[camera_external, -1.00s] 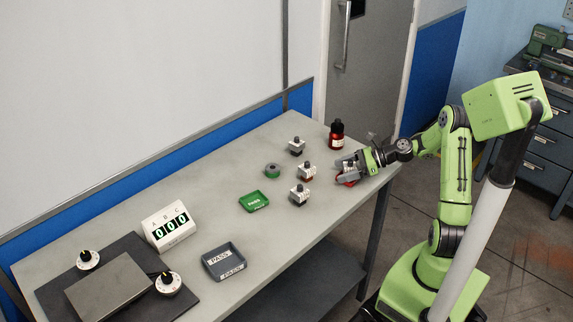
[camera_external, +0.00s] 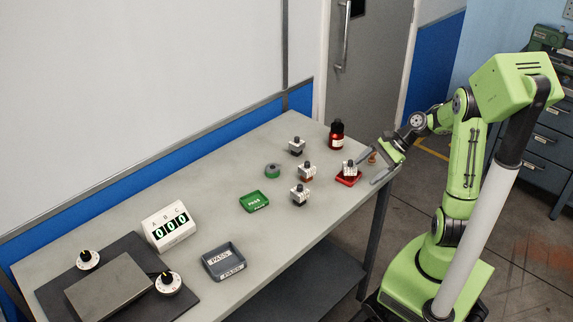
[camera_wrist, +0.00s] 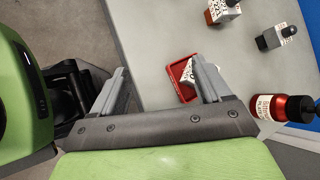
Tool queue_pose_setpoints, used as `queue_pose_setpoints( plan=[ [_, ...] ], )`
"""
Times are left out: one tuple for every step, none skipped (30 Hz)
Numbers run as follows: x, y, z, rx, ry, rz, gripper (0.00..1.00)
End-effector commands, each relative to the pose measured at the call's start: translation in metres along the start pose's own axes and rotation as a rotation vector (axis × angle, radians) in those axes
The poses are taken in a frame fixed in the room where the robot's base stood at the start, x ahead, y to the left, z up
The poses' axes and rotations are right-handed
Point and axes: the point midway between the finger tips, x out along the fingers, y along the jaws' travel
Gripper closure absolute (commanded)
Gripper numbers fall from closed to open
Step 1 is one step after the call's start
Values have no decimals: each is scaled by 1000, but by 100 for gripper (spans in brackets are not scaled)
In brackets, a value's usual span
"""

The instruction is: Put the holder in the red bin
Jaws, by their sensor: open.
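The red bin (camera_external: 346,182) is a small shallow tray near the right end of the bench. A holder (camera_external: 350,168), a pale labelled block with a dark top, stands in it in the external view. The wrist view shows the red bin (camera_wrist: 179,71) and part of the pale holder (camera_wrist: 192,66), the rest hidden behind one finger. My gripper (camera_external: 371,167) is open and empty, just right of the bin and apart from the holder. In the wrist view my gripper (camera_wrist: 158,66) has its fingers wide apart with nothing between them.
Three similar holders stand left of the bin: one at the back (camera_external: 297,146), one in the middle (camera_external: 307,172), one in front (camera_external: 300,195). A red bottle (camera_external: 336,136) stands behind the bin. A green tray (camera_external: 254,202) and grey tray (camera_external: 223,262) lie farther left.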

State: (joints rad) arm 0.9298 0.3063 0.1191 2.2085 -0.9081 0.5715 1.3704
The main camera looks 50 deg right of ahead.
Motion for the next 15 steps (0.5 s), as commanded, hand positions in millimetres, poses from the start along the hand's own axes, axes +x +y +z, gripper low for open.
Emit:
queue_pose_setpoints(
  plan=[
    [2,10,23,-201,84,65,23],
    [1,17,33,-324,134,106,23],
    [-2,28,47,-495,196,159,23],
    [-6,36,58,-623,240,196,23],
    [-12,45,67,-748,281,232,23],
    [-20,57,78,-913,332,277,23],
    [-28,66,86,-1034,367,308,23],
    [-36,75,93,-1147,398,336,23],
    [-47,87,99,-1286,433,366,23],
    [-54,95,103,-1379,455,385,23],
    [-62,103,106,-1461,472,403,23],
    [-70,112,107,-1553,491,419,23],
    [-75,117,108,-1607,501,430,23],
    [-79,122,108,-1653,509,437,23],
    [-84,126,108,-1696,516,445,23]
  ],
)
